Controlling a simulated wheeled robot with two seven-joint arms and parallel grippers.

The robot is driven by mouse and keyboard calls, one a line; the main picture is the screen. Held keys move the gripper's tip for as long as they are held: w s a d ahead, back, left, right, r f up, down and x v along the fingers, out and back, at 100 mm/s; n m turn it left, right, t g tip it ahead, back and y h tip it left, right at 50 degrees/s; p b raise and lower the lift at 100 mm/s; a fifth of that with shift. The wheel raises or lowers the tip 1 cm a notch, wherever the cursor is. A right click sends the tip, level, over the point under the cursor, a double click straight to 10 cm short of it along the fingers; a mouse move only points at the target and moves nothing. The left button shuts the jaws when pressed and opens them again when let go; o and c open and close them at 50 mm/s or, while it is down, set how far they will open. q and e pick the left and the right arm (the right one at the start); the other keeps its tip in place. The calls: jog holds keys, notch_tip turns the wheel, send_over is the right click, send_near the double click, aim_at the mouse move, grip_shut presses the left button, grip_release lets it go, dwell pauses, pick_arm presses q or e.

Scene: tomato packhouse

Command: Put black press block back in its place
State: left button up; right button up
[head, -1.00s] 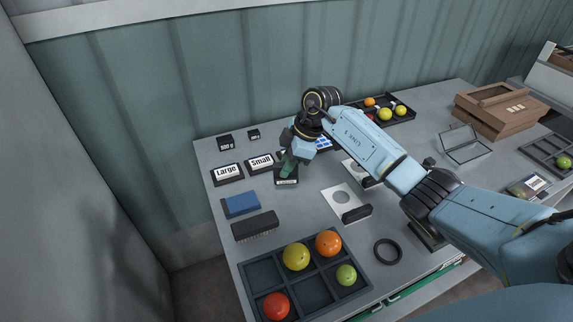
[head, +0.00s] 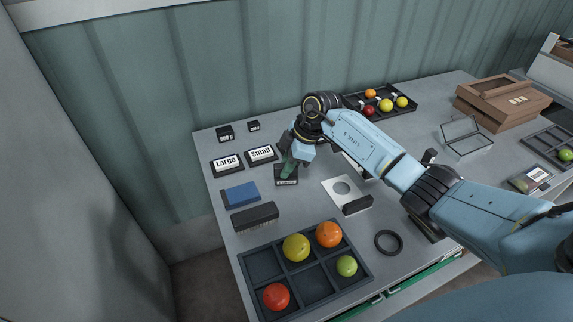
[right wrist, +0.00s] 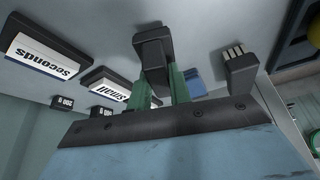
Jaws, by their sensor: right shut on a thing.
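My right gripper (head: 289,166) is shut on a black block, which I take to be the black press block (head: 286,181). In the head view the block shows below the green fingertips, with a small pale marking on its front. In the right wrist view the dark block (right wrist: 153,60) sits between the green fingers of the right gripper (right wrist: 158,88). Its height above the grey table (head: 310,205) is hard to tell. The block is in front and to the right of the Small pad (head: 262,154). My left gripper is not in view.
A Seconds pad (right wrist: 45,52) shows in the wrist view. A tomato tray (head: 262,266), black ring (head: 388,243) and another black block (head: 357,205) stand nearer.

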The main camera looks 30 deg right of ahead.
jog(key=shift+f, duration=0.4)
jog(key=o, duration=0.9)
jog(key=shift+o, duration=0.2)
jog(key=shift+c, duration=0.3)
jog(key=shift+c, duration=1.3)
jog(key=shift+r, duration=0.15)
